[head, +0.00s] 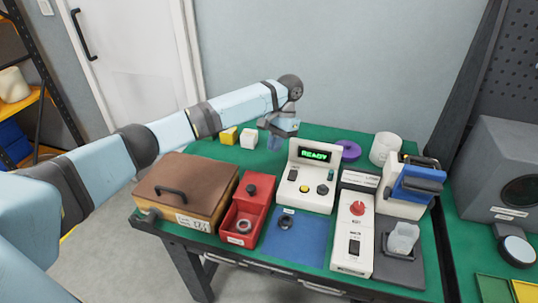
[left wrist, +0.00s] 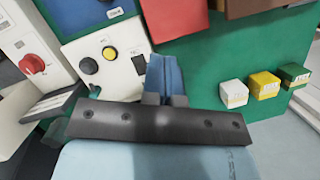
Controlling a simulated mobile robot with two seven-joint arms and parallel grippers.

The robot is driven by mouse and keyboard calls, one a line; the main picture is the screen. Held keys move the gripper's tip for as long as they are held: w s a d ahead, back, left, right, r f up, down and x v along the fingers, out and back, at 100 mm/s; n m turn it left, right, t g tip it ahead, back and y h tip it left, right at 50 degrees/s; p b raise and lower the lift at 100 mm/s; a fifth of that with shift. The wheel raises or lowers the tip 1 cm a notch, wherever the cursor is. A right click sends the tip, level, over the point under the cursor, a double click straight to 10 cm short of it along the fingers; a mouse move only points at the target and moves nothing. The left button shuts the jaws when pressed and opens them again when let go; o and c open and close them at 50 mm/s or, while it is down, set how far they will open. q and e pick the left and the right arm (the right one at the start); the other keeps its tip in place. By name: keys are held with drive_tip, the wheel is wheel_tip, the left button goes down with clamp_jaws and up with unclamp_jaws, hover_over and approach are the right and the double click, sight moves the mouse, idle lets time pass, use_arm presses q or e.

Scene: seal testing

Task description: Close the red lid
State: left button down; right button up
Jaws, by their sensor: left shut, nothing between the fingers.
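The red box (head: 240,222) stands on the green bench between the brown case and the blue mat. Its red lid (head: 252,188), with a dark round knob, stands raised at the back, and the front of the box is open, with a round part inside. Part of the red box or lid shows at the top of the left wrist view (left wrist: 175,16). My left gripper (head: 275,143) is behind the lid and the READY tester, apart from both. Its blue fingers (left wrist: 164,76) are shut and empty. My right gripper is not in view.
The brown case (head: 185,184) is left of the red box. The READY tester (head: 309,177) and blue mat (head: 292,238) are to its right. Yellow (head: 229,135) and white (head: 248,138) blocks stand behind. Green bench top is clear between the blocks and the lid.

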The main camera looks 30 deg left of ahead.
use_arm(q)
hover_over(260, 188)
drive_tip(key=w, duration=0.3)
drive_tip(key=f, duration=0.8)
drive_tip(key=shift+w+d+f, duration=0.1)
drive_tip(key=shift+w+d, duration=0.1)
drive_tip(key=shift+d, duration=0.15)
drive_tip(key=shift+s+a+p, duration=0.15)
drive_tip(key=shift+s+p, duration=0.05)
drive_tip(key=shift+s, duration=0.4)
drive_tip(key=shift+s+a+p, duration=0.15)
drive_tip(key=shift+s+p, duration=0.05)
drive_tip(key=shift+s, duration=0.4)
drive_tip(key=shift+s+a+f, duration=0.1)
drive_tip(key=shift+s, duration=0.45)
drive_tip(key=shift+f, duration=0.1)
